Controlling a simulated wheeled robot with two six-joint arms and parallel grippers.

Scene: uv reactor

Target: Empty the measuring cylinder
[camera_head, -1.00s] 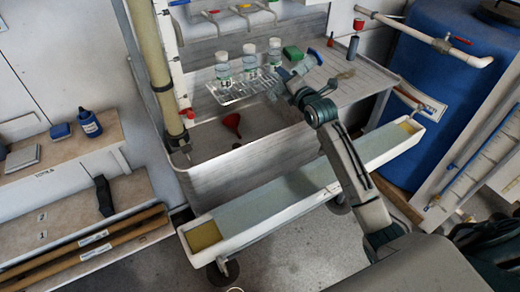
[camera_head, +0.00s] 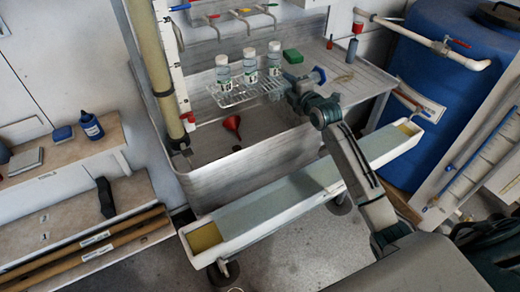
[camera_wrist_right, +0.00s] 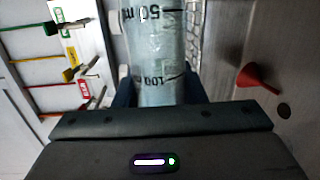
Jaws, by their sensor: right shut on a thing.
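My right gripper (camera_head: 295,84) is shut on the clear measuring cylinder (camera_head: 304,80), over the sink's right part near the bottle rack. The cylinder is tilted well over, with a blue end (camera_head: 318,75) toward the right. In the right wrist view the cylinder (camera_wrist_right: 154,40) stands between the dark fingers and shows black 50 and 100 marks. I cannot tell how much liquid it holds. Its other end is hidden by the gripper in the head view. My left gripper is not in view.
The grey sink (camera_head: 215,180) holds a red funnel (camera_head: 232,124). A wire rack (camera_head: 228,98) with three capped bottles stands at its back. A long white trough (camera_head: 270,208) runs in front.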

